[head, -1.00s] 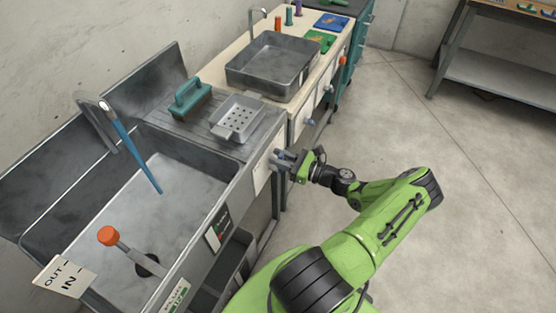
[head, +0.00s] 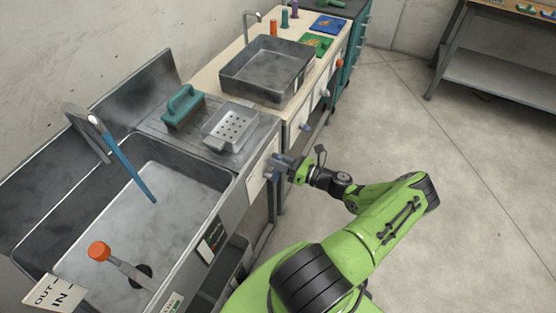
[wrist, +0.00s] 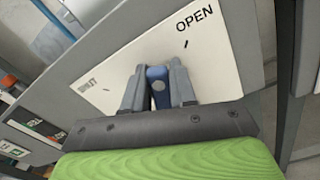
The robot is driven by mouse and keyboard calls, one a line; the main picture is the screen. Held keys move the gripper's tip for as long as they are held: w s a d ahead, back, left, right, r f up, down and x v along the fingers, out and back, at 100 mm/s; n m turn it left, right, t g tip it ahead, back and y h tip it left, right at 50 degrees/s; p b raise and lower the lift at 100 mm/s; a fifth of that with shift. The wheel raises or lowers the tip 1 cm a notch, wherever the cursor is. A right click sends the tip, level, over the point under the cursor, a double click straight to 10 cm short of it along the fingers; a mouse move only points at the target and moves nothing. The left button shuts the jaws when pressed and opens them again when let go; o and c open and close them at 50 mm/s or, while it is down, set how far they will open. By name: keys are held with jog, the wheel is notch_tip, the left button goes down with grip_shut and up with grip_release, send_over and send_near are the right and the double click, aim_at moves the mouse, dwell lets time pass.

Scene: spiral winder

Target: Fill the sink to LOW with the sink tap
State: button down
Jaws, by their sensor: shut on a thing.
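The sink (head: 135,225) is the deep grey steel basin at the left in the head view. A blue stream (head: 130,170) runs from the curved spout (head: 88,118) down into it; I cannot tell the water depth. My gripper (head: 278,163) is at the front panel, shut on the blue tap handle (wrist: 158,84). In the wrist view (wrist: 157,88), the handle stands between both fingers in front of a white plate (wrist: 215,62). The plate reads OPEN at the right and seemingly SHUT at the left, with small tick marks. A dark level label (head: 213,240) on the sink front is too small to read.
An orange-knobbed lever (head: 100,251) stands in the sink beside an OUT/IN card (head: 55,294). A teal brush (head: 184,106) and a perforated tray (head: 230,126) sit on the drainboard. A second basin (head: 267,70) is beyond.

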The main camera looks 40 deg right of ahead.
jog(key=c, duration=1)
grip_release()
jog(key=v, duration=1.5)
jog(key=shift+s, duration=0.4)
jog(key=shift+d, duration=0.1)
